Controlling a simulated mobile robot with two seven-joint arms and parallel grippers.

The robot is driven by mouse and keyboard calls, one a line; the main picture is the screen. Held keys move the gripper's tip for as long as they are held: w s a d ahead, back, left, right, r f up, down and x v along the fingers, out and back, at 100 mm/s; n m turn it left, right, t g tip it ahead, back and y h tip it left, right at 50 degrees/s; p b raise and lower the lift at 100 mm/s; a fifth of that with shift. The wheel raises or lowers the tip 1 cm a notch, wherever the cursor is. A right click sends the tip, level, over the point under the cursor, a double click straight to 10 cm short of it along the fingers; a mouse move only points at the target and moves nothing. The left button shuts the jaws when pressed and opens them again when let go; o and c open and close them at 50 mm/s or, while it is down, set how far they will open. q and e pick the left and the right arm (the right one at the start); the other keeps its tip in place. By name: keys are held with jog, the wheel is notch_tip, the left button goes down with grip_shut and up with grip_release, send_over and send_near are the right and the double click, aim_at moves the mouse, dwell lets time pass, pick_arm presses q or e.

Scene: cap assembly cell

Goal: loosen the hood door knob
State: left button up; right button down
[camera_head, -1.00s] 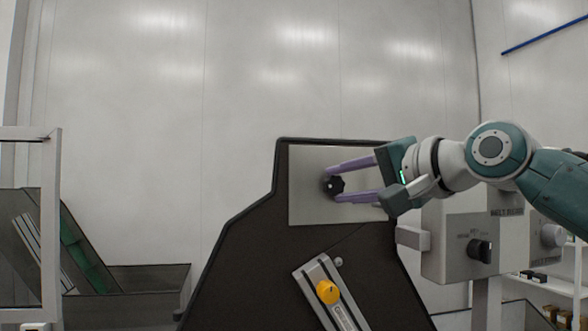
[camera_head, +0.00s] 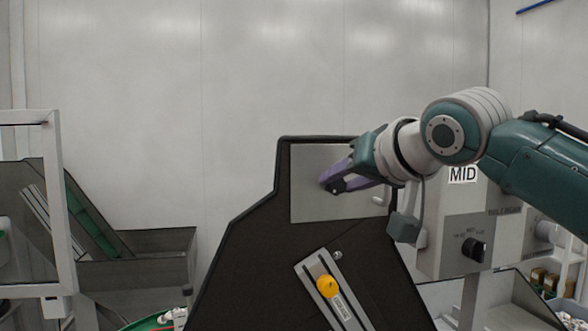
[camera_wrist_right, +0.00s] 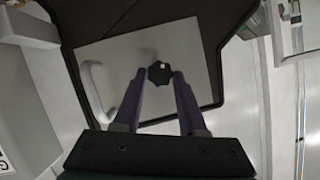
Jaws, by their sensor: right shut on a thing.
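The hood door knob (camera_head: 336,187) is a small black lobed knob on a grey metal door plate (camera_head: 310,160) set in the black hood panel. It also shows in the right wrist view (camera_wrist_right: 160,72). My right gripper (camera_head: 335,183) has purple fingers, which are shut on the knob from either side. The fingers cover part of the knob in the head view. In the right wrist view the two fingertips (camera_wrist_right: 161,76) flank the knob. My left gripper is not in view.
A grey control box (camera_head: 455,240) with a black rotary switch stands right of the hood. A white frame (camera_head: 55,200) and a grey bin stand at left.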

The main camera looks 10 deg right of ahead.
jog(key=shift+n+h, duration=0.4)
jog(key=shift+n, duration=0.1)
jog(key=shift+p, duration=0.3)
jog(key=shift+c, duration=2.3)
grip_release()
jog(key=shift+a, duration=0.1)
jog(key=shift+s+r+b, duration=0.1)
jog(key=shift+s+b, duration=0.35)
jog(key=b+v, duration=0.4)
jog(key=v, duration=0.5)
jog(key=shift+b, duration=0.4)
